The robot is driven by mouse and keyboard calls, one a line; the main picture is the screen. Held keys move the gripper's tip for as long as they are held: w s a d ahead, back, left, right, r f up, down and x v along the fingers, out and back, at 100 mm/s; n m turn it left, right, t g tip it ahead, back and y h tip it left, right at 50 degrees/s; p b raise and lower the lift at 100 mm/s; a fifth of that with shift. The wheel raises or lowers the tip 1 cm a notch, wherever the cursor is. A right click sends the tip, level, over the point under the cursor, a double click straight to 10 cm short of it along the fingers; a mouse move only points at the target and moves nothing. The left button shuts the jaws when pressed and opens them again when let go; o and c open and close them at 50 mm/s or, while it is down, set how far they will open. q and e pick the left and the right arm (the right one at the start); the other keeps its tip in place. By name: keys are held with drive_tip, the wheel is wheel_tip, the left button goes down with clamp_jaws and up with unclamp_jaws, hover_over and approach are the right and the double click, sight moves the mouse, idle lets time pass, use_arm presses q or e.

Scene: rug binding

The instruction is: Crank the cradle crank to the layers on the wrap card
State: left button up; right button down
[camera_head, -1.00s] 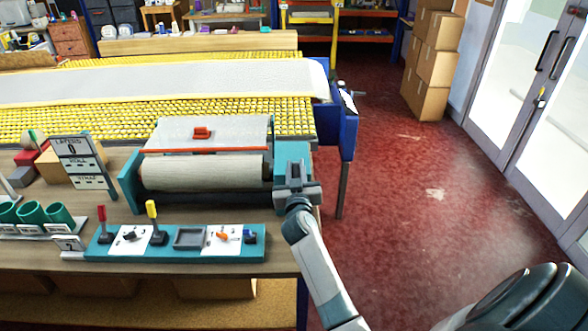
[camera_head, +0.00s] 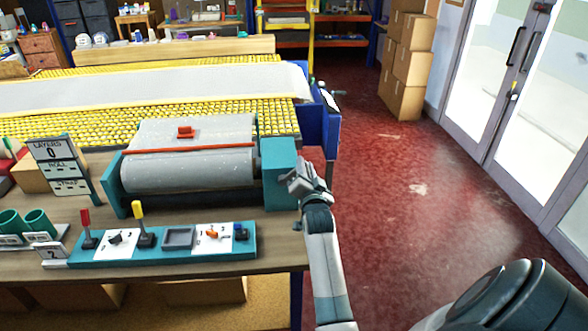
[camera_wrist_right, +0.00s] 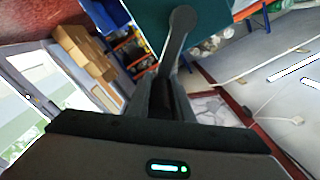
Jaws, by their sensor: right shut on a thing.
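The roll cradle has teal end blocks and holds a roll (camera_head: 188,171) covered in grey sheet. My right gripper (camera_head: 303,182) is at the outer side of the cradle's right end block (camera_head: 279,165). In the right wrist view the dark crank arm (camera_wrist_right: 181,35) runs from the teal block down to the gripper (camera_wrist_right: 165,100), which is shut on the crank's handle; the fingers mostly hide the handle. The layers board (camera_head: 55,152) reads 0, with dashes by roll and strap. A small card (camera_head: 51,252) reading 2 stands at the front left. My left gripper is out of view.
A teal control panel (camera_head: 165,262) with red and yellow levers lies in front of the cradle. Green cups (camera_head: 38,222) stand left. A yellow roller bed (camera_head: 60,121) with a grey sheet lies behind. Red floor (camera_head: 400,200) is open to the right.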

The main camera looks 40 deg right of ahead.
drive_tip(key=shift+s+d+f+m, duration=0.15)
drive_tip(key=shift+f+m, duration=0.1)
drive_tip(key=shift+f, duration=0.15)
drive_tip(key=shift+s+d+f+m, duration=0.15)
drive_tip(key=shift+f+m, duration=0.1)
drive_tip(key=shift+f, duration=0.15)
drive_tip(key=shift+s+d+f+m+b, duration=0.1)
drive_tip(key=shift+d+f+m+b, duration=0.15)
drive_tip(key=shift+f+m, duration=0.6)
drive_tip(key=shift+s+d+f+m+b, duration=0.1)
drive_tip(key=shift+s+f+m+b, duration=0.1)
drive_tip(key=shift+f+m, duration=0.7)
drive_tip(key=shift+s+d+f+m+b, duration=0.1)
drive_tip(key=shift+d+f+m+b, duration=0.25)
drive_tip(key=shift+m, duration=0.9)
drive_tip(key=shift+a+f, duration=0.1)
drive_tip(key=shift+a, duration=0.05)
drive_tip(key=c, duration=1.6)
unclamp_jaws()
drive_tip(key=shift+w, duration=0.1)
drive_tip(key=shift+r, duration=0.25)
